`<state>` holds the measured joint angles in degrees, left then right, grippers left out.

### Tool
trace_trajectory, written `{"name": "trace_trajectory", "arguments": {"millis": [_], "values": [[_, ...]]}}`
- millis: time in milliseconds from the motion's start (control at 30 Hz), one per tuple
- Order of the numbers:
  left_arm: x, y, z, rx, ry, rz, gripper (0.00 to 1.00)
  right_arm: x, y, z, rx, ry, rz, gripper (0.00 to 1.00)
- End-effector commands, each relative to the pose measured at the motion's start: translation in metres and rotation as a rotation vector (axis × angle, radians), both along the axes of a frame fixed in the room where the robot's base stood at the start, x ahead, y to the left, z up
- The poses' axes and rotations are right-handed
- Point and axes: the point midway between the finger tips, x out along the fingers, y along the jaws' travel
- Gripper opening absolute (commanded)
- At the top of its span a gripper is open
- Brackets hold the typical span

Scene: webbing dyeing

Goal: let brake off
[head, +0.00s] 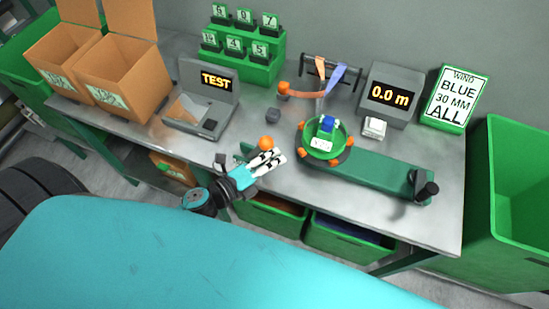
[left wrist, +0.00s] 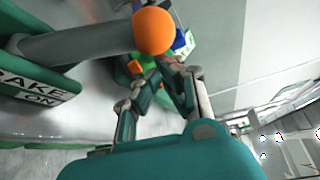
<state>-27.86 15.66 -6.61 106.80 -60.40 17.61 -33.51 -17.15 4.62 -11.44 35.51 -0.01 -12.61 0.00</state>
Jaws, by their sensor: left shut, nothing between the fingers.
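The brake lever's orange ball knob (head: 268,143) stands by the left end of the green winder base (head: 375,180). In the left wrist view the orange knob (left wrist: 153,31) caps a thick grey lever (left wrist: 75,42), beside a label reading "...AKE ON" (left wrist: 38,90). My left gripper (head: 275,158) is shut and empty, its fingers close to the knob in the head view. In the wrist view its fingertips (left wrist: 168,66) lie just past the knob; I cannot tell whether they touch it. The lever is mostly hidden in the head view. My right gripper is not in view.
A green reel with orange parts (head: 324,140) sits on the winder, with a crank (head: 425,188) at right. A "TEST" device (head: 205,98), a "0.0 m" counter (head: 390,96) and cardboard boxes (head: 118,75) stand on the grey bench (head: 445,150). Green bins (head: 520,190) flank it.

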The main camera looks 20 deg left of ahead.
Motion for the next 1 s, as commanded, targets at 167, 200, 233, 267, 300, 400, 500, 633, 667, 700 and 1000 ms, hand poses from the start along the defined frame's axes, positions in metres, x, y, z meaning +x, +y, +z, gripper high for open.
{"name": "trace_trajectory", "arguments": {"millis": [167,200,233,267,300,400,500,633,667,700,1000], "values": [[0.000,0.003,0.001,-0.025,-0.001,0.000,0.00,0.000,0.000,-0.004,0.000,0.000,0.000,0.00],[0.000,0.004,0.002,-0.035,-0.003,0.000,0.00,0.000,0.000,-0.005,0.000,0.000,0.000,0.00],[0.000,0.004,0.003,-0.041,-0.003,0.000,0.00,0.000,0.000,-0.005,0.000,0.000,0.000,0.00],[0.000,0.005,0.003,-0.046,-0.003,0.000,0.00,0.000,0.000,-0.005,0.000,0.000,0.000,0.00],[0.000,0.005,0.004,-0.051,-0.003,0.000,0.00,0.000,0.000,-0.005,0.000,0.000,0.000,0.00],[0.000,0.006,0.005,-0.062,-0.003,0.001,0.00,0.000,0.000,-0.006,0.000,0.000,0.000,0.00],[0.000,0.008,0.006,-0.079,-0.003,0.001,0.00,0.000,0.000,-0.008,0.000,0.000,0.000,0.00],[0.000,0.011,0.007,-0.108,-0.004,0.000,0.00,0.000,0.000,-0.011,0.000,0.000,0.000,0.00],[0.000,0.012,0.008,-0.118,-0.004,0.000,0.00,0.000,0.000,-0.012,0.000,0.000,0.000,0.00],[0.000,0.014,0.008,-0.133,-0.005,0.001,0.00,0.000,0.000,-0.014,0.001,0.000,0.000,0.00],[-0.001,0.037,0.018,-0.345,-0.013,0.002,0.00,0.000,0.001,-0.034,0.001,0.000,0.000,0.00]]}}
